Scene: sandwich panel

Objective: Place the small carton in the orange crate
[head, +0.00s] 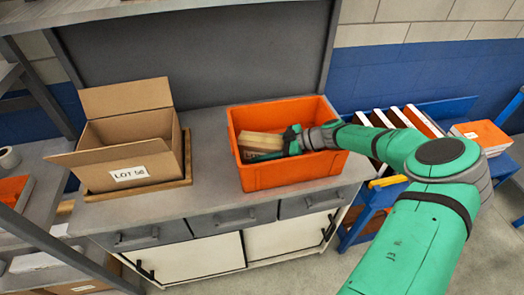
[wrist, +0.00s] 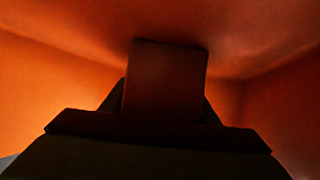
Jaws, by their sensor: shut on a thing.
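The orange crate (head: 295,172) stands on the grey workbench in the head view. The small carton (head: 262,141), a tan box, is inside the crate at its left side. My gripper (head: 286,146) reaches down into the crate from the right and is shut on the carton. In the wrist view the carton (wrist: 165,85) is a dark shape in front of the jaws, with orange crate walls (wrist: 40,75) around it. The picture is too dark to tell whether the carton touches the crate floor.
A blue rack (head: 365,212) with upright panels stands to the right. A grey shelf frame (head: 40,90) is at the left.

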